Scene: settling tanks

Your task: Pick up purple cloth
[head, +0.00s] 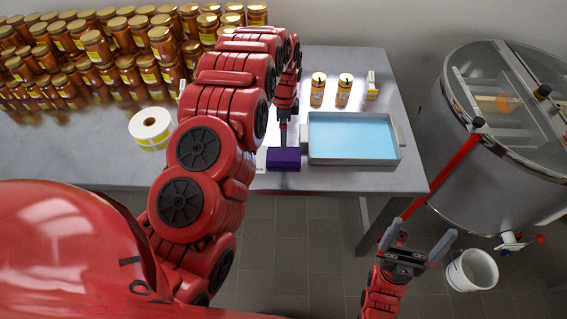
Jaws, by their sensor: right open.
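The purple cloth (284,160) lies folded into a small block near the front edge of the grey metal table, just left of a blue tray. My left arm reaches over the table from the left. My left gripper (284,138) points down right at the far side of the cloth. Its fingers look like one narrow strip, so I cannot tell if they are open or touch the cloth. My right gripper (419,251) is open and empty, low in front of the table at the right, well away from the cloth.
The grey tray (402,152) with a blue inside stands right of the cloth. Two jars (318,92) stand behind it. A label roll (151,129) and many stacked honey jars (97,46) are at left. A steel tank (470,140) and a white bucket (471,270) are at right.

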